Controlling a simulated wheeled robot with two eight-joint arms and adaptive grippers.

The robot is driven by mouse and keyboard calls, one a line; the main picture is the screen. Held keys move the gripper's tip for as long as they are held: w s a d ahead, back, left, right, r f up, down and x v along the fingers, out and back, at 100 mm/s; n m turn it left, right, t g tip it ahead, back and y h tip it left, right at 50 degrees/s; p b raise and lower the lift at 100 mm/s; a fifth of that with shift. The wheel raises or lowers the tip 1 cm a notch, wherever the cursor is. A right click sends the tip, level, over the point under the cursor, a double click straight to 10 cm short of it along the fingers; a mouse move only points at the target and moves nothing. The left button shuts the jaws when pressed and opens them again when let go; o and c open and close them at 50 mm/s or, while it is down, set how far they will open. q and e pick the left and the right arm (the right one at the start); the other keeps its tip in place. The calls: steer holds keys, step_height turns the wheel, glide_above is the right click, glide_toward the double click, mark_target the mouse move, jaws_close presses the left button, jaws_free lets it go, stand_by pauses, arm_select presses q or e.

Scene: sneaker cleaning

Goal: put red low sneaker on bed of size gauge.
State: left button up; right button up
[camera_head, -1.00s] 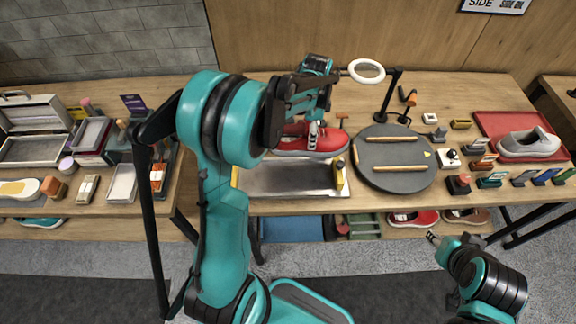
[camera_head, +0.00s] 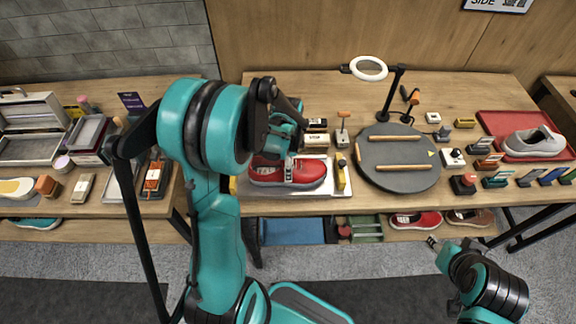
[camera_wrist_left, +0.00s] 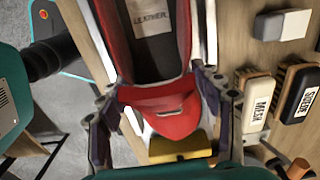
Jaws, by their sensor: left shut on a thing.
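The red low sneaker (camera_head: 310,176) has a pale sole and lies lengthwise over the bed of the size gauge (camera_head: 333,189). A yellow piece of the gauge (camera_head: 341,176) stands just right of the shoe. My left gripper (camera_head: 289,163) is shut on the sneaker from above. In the left wrist view its fingers (camera_wrist_left: 160,104) straddle one end of the red sneaker (camera_wrist_left: 168,122), with a yellow block (camera_wrist_left: 181,147) beyond it. Whether the sole touches the bed is hidden. My right gripper (camera_head: 434,242) is low at right, away from the table objects; its jaws are too small to read.
A round grey turntable (camera_head: 398,180) with wooden bars stands right of the gauge. Labelled brushes (camera_head: 316,140) lie behind the gauge. A ring lamp (camera_head: 369,68) stands further back. A red tray (camera_head: 491,118) holds a grey shoe (camera_head: 533,142).

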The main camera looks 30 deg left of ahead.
arm_select(q)
steer(key=o, duration=1.5)
steer(key=shift+c, duration=0.2)
steer(key=shift+r, duration=0.45)
step_height(320, 180, up, 11)
steer(key=p, duration=0.3)
steer(key=shift+r, duration=0.15)
steer(key=s+d+r+n+t, duration=0.7)
steer(key=s+d+n, duration=0.3)
steer(key=s+n, duration=0.1)
steer(key=shift+d+n, duration=0.3)
